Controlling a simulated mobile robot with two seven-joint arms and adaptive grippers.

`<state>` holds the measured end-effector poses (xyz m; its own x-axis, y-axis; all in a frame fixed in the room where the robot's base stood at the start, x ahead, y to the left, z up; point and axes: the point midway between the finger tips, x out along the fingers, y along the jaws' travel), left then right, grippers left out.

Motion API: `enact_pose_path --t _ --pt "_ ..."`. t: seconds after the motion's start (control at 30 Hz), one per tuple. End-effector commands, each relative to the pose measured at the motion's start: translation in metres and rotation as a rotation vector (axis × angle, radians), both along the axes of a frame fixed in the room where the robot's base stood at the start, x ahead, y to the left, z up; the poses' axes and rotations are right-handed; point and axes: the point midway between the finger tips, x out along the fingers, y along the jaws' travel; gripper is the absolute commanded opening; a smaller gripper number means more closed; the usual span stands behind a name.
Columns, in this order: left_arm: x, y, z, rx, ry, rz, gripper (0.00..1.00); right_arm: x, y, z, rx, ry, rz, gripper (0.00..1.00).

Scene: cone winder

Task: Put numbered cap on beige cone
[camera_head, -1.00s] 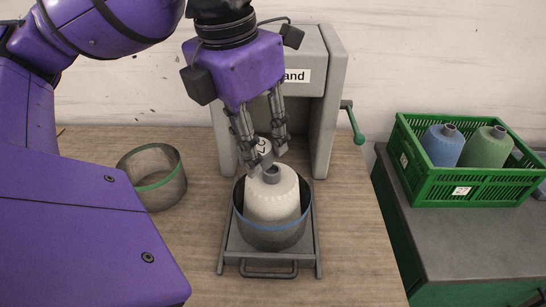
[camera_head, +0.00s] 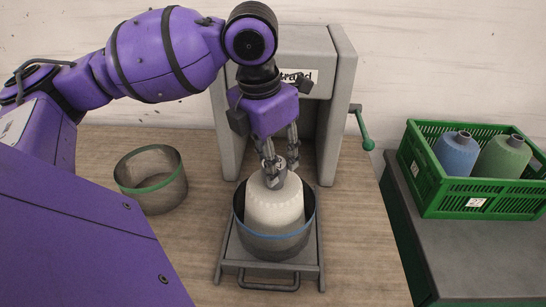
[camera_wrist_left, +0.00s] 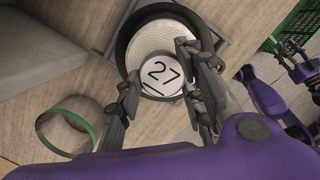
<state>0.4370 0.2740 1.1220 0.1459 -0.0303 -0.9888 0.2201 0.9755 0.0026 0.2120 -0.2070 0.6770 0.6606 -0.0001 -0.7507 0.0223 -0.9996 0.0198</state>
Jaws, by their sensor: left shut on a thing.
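The beige cone (camera_head: 274,208) stands upright in a dark round can with a blue band (camera_head: 277,241). It also shows in the left wrist view (camera_wrist_left: 165,37). My left gripper (camera_head: 275,177) is right over the cone's top, shut on the numbered cap (camera_head: 280,164).
The can sits on a grey sliding tray (camera_head: 268,267) before a grey machine (camera_head: 338,120) with a green-knobbed crank (camera_head: 367,143). An empty green-banded can (camera_head: 152,185) stands left. A green crate (camera_head: 466,199) right holds blue (camera_head: 457,155) and green (camera_head: 502,157) cones.

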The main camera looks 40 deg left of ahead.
Motion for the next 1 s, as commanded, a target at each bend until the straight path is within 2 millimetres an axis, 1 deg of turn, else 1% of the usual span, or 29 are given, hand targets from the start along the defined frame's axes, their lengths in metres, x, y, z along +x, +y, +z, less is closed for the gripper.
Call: enact_pose_path --t 0.2,0.33,0.37,0.4,0.5,0.83,0.93,1.0 --pt "0.000 0.000 0.001 0.000 -0.002 0.000 0.22 0.001 0.000 0.001 -0.001 -0.003 0.002 0.40" --pt "0.000 0.000 -0.002 0.000 -0.002 0.000 0.22 0.002 0.000 0.003 0.000 -0.005 0.002 0.40" --pt "0.000 0.000 -0.002 -0.001 -0.003 0.000 0.38 0.002 0.000 0.002 0.000 -0.005 0.002 0.40" --pt "0.000 0.000 -0.002 -0.001 -0.003 0.000 0.43 0.002 0.000 0.002 0.000 -0.005 0.002 0.40" --pt "0.000 0.000 -0.002 0.000 -0.002 0.000 0.54 0.002 0.001 0.002 0.001 -0.004 0.002 0.40" --pt "0.000 0.000 0.000 0.000 -0.002 0.000 0.54 0.002 0.002 0.001 0.002 -0.002 0.002 0.40" --pt "0.000 0.000 0.011 -0.001 -0.006 0.001 0.54 0.004 0.002 0.003 0.004 -0.006 0.001 0.40" --pt "-0.002 0.000 0.023 -0.001 -0.008 0.001 0.54 0.006 0.003 0.006 0.005 -0.011 -0.001 0.40"
